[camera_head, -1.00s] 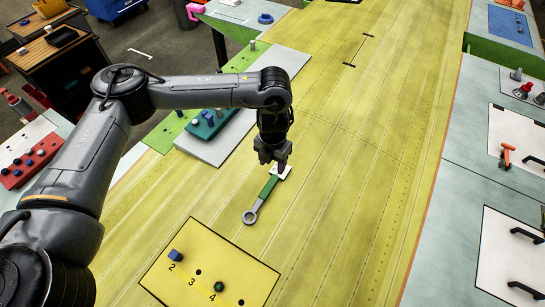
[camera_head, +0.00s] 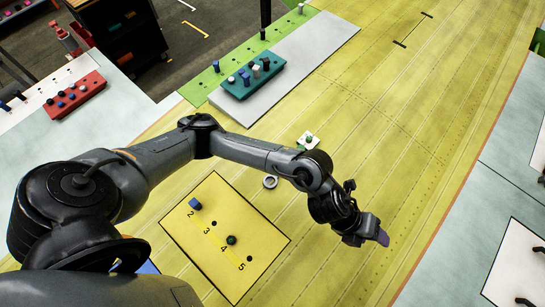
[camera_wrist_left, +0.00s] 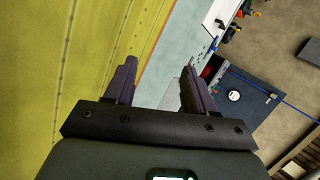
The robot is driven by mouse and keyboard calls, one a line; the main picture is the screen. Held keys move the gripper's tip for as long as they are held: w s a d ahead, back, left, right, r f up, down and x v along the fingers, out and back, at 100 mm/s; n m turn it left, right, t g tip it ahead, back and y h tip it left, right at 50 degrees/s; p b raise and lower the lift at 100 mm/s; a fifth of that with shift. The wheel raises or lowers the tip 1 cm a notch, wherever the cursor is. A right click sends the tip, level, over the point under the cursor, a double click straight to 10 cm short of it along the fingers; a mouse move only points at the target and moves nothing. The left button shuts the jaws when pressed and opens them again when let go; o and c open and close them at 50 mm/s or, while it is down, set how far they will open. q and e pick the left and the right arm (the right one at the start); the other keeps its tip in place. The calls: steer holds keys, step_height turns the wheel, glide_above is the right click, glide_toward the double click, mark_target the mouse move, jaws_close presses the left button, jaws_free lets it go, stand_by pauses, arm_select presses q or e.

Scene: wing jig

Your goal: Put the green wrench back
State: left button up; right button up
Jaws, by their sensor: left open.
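The green wrench lies on the yellow wing surface, mostly hidden behind my left arm in the head view. Its grey ring end (camera_head: 270,182) shows below the arm. My right gripper is not in view.
A yellow numbered board (camera_head: 213,275) with a blue peg (camera_head: 195,203) and a green peg (camera_head: 232,240) lies near the front. A teal block with pegs (camera_head: 250,82) sits on a grey plate (camera_head: 330,45). The wing surface (camera_head: 430,110) at right is clear.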

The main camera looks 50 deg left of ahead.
arm_select(q)
step_height(320, 180, up, 3)
steer(key=d+n+t, duration=0.1)
steer(key=n+t, duration=0.1)
steer(key=n, duration=0.4)
steer(key=n+g+y, duration=0.3)
steer(key=n+y, duration=0.5)
steer(key=n, duration=1.4)
glide_above(261, 207)
step_height(261, 207, down, 9)
steer(key=shift+s+r, duration=0.1)
steer(key=shift+s, duration=0.05)
step_height(261, 207, up, 3)
steer(key=p, duration=0.2)
steer(key=shift+f+p, duration=0.2)
steer(key=shift+p, duration=0.15)
steer(key=shift+f, duration=0.15)
steer(key=shift+o, duration=0.4)
